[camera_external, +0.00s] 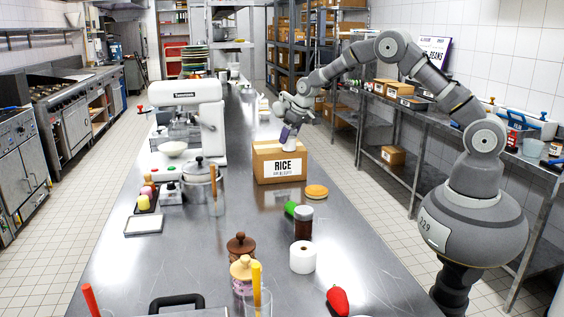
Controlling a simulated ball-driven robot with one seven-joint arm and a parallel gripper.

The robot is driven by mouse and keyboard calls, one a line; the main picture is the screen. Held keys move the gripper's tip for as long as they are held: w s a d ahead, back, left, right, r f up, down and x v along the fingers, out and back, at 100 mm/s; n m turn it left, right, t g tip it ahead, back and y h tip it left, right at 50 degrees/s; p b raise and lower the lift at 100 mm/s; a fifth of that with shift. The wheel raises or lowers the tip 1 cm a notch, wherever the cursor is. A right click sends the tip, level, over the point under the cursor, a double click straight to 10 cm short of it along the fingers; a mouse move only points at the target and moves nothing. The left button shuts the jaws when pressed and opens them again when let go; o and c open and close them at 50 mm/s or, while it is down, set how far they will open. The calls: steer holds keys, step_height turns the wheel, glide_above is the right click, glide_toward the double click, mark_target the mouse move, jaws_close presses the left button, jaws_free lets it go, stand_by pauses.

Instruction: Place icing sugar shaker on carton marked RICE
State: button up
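The carton marked RICE (279,167) is a brown box with a white label on the steel counter. My gripper (288,124) is right above the carton, pointing down at this item. The fingers are small and partly hidden, so I cannot tell whether they are closed on it. Whether the item's base touches the carton is also unclear.
A white stand mixer (189,110) and a steel pot (197,183) stand left of the carton. A brown jar (303,222), a white roll (303,257) and a red pepper (338,299) are in front. The counter right of the carton is mostly clear.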

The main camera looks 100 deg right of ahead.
steer(key=shift+o, duration=1.1)
steer(key=shift+r, duration=0.1)
